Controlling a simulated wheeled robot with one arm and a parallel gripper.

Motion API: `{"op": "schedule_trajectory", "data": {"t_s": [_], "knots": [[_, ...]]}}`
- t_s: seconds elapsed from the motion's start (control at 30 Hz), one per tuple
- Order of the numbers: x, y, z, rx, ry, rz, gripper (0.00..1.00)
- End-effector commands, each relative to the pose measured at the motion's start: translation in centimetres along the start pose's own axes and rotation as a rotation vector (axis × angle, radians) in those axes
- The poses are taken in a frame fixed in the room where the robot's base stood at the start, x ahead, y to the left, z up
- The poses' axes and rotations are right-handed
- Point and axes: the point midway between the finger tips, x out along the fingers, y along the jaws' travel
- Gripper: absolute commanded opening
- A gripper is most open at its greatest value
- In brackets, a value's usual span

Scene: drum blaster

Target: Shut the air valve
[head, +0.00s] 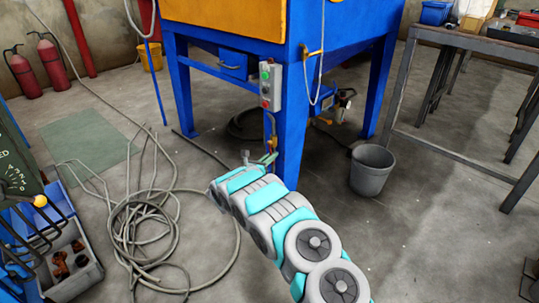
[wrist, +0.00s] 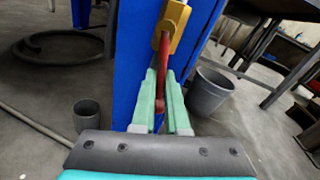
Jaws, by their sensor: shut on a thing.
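The air valve has a yellow body (wrist: 174,25) in the wrist view, in front of the blue leg of the machine. Its red lever (wrist: 163,52) runs down from the body to between my fingers. My gripper (wrist: 162,80) is shut on the red lever, with one pale green finger on each side. The lower end of the lever is partly hidden between the fingers. In the head view my gripper (head: 269,158) is at the blue leg, just below the small yellow valve (head: 272,141), and the lever is hard to make out there.
A grey control box (head: 270,86) with buttons sits above the valve on the blue machine (head: 289,150). A grey bucket (head: 371,172) stands to the right. Coiled hose (head: 145,235) lies on the floor to the left, near a grey crate (head: 77,276). A workbench (head: 455,40) is at the right.

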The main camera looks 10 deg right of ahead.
Motion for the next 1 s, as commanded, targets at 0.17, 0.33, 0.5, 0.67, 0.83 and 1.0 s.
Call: {"op": "schedule_trajectory", "data": {"t_s": [0.17,0.33,0.5,0.67,0.83,1.0], "knots": [[-0.2,-1.0,0.3,-0.163,0.035,0.001,0.0],[-0.4,-1.9,0.6,-0.321,0.067,0.002,0.0],[-0.6,-2.7,1.0,-0.479,0.099,0.002,0.0],[-0.7,-3.4,1.5,-0.628,0.128,0.002,0.0],[-0.9,-4.1,2.1,-0.785,0.159,0.002,0.0],[-1.0,-4.6,2.8,-0.932,0.187,0.002,0.0]]}}
